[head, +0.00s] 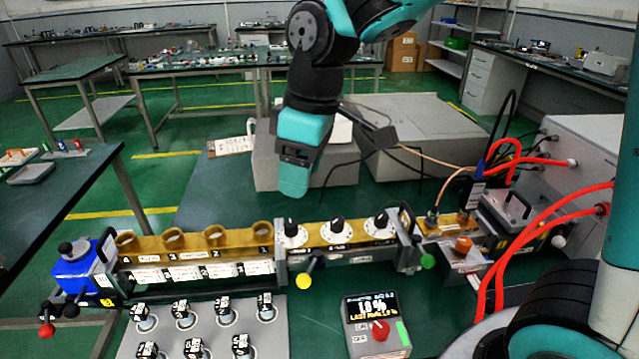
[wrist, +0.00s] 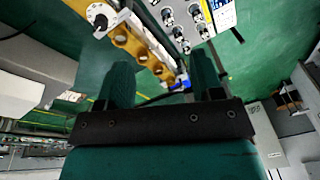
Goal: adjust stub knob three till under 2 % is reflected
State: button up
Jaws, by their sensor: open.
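Three black stub knobs on white dials stand on the brass waveguide: a left one (head: 291,228), a middle one (head: 337,228) and a right one (head: 381,222). I cannot read which is number three. One dial knob (wrist: 101,17) shows at the upper left of the wrist view. My gripper (head: 293,188) is open and empty, above and behind the left knob, touching nothing. In the wrist view its fingers (wrist: 162,78) are apart.
Open brass ports (head: 214,236) line the waveguide's left part, ending at a blue unit (head: 82,272). A grey plate (head: 205,328) with several capped posts lies in front. A yellow-ended lever (head: 304,281) sticks out forward. Red hoses (head: 535,235) and cables crowd the right. A grey box (head: 265,165) stands behind.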

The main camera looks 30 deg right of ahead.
jog(key=s+r+m+y, duration=0.1)
jog(key=s, duration=0.6)
jog(key=shift+s+a+r+p, duration=0.15)
jog(key=shift+s+a+p, duration=0.2)
jog(key=shift+a+p, duration=0.1)
jog(key=s+m+y, duration=0.1)
jog(key=s+m, duration=0.1)
jog(key=s, duration=0.6)
jog(key=shift+a+f, duration=0.35)
jog(key=shift+f, duration=0.05)
